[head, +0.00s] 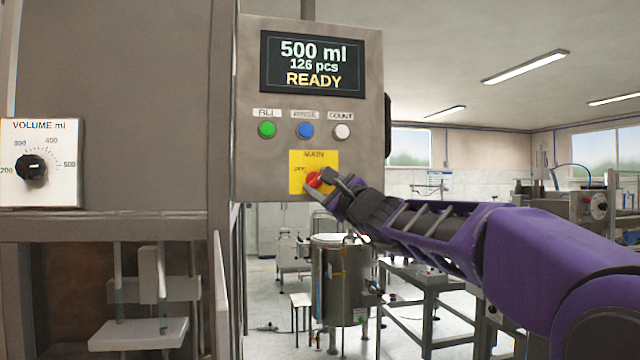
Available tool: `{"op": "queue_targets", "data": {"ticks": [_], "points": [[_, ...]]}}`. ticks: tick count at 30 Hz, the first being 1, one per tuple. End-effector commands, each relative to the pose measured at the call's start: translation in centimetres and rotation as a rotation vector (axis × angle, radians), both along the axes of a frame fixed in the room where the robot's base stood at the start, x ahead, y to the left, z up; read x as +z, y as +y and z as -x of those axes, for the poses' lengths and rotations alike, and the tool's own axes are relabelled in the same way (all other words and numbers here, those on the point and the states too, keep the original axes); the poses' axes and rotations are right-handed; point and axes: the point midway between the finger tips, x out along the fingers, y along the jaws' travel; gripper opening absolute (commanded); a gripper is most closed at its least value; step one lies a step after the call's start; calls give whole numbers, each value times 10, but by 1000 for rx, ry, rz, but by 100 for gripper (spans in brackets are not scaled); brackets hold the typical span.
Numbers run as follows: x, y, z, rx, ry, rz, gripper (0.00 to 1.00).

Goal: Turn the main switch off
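The main switch is a red rotary knob (313,180) on a yellow plate (297,160) marked MAIN, low on the grey control panel (262,182). The display (312,64) above is lit and reads 500 ml, 126 pcs, READY.
Green (267,129), blue (305,130) and white (342,131) buttons sit just above the yellow plate. A volume dial (31,167) is on the machine at the left. A steel tank (340,285) and metal tables stand behind, below my arm.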

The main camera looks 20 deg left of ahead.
Motion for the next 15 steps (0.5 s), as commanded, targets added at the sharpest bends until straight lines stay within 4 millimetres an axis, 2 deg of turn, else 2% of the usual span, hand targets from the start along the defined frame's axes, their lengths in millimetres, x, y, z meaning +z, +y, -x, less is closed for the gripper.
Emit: {"op": "queue_targets", "data": {"ticks": [1,7,15], "points": [[0,0,0,0,0,0,35],[0,0,0,0,0,0,0],[0,0,0,0,-11,18,0]]}}
